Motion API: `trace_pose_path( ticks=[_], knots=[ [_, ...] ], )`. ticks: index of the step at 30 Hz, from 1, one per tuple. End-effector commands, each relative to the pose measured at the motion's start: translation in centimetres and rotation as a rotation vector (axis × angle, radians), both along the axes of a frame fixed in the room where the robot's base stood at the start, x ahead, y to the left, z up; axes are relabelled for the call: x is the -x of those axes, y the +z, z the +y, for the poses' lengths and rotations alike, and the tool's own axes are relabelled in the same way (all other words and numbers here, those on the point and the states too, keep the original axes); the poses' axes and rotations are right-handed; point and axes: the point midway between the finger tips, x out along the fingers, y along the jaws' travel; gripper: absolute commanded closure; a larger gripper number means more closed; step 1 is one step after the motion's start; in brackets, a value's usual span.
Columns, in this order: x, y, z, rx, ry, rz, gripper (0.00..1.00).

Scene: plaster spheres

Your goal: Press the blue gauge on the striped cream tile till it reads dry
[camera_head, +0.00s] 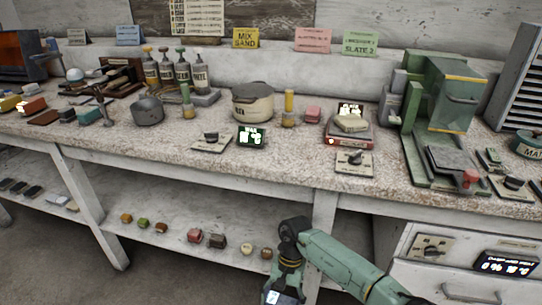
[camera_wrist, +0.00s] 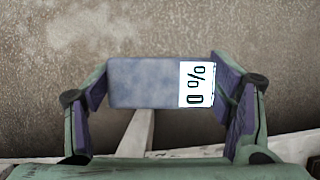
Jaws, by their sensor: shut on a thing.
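My gripper (camera_head: 284,284) is low at the bottom of the head view, in front of the bench's lower shelf. In the wrist view my gripper (camera_wrist: 160,84) is shut on the blue gauge (camera_wrist: 145,84), a blue-grey block lying between the two finger pads. Its white display shows a percent sign and a 0-like character, turned sideways. Part of the gauge also shows in the head view (camera_head: 272,297). I cannot pick out a striped cream tile; a small cream piece (camera_head: 247,249) sits on the lower shelf, its markings too small to tell.
The speckled bench top (camera_head: 190,170) holds a lidded pot (camera_head: 253,103), a green press (camera_head: 445,105) and small displays. The lower shelf (camera_head: 185,250) carries several small coloured blocks. A white bench leg (camera_head: 93,205) stands left; drawers (camera_head: 450,285) are right. Bare floor lies below the gauge.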

Motion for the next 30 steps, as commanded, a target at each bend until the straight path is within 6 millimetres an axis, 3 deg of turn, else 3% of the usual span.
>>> trace_pose_path(
  ticks=[3,10,30],
  knots=[
    [-1.3,-4.4,1.6,0.005,0.179,0.004,0.48],
    [-2.7,-9.0,3.3,-0.001,0.371,0.002,0.48],
    [-2.6,-8.8,3.2,-0.004,0.368,0.0,0.48]
  ],
)
